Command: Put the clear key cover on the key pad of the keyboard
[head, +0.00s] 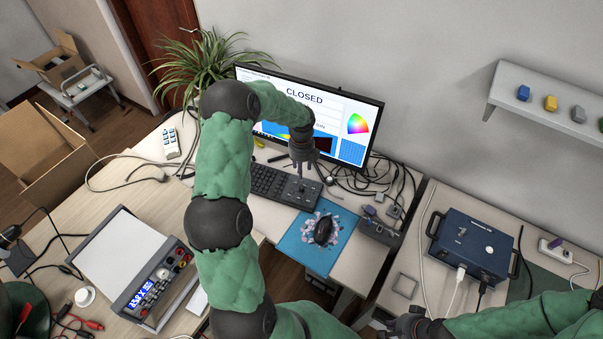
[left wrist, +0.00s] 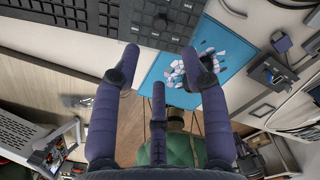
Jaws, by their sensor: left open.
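The black keyboard (head: 268,184) lies on the desk below the monitor. Its key pad (head: 308,198) is at the right end; keys there also show at the top of the left wrist view (left wrist: 178,36). A small knob-like piece (left wrist: 160,20) stands over the key pad. It seems to belong to the clear key cover, whose edges I cannot make out, so I cannot tell whether it lies flush. My left gripper (head: 302,172) is open above the key pad, fingers apart with nothing between them. My right gripper (head: 405,326) is low at the bottom right, its fingers unclear.
A blue mouse mat (head: 291,245) with a dark mouse (head: 323,231) lies right of the keyboard. The monitor (head: 335,112) stands behind, with cables beside it. A square frame-like item (head: 405,285) and a blue box (head: 473,243) are on the right desk.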

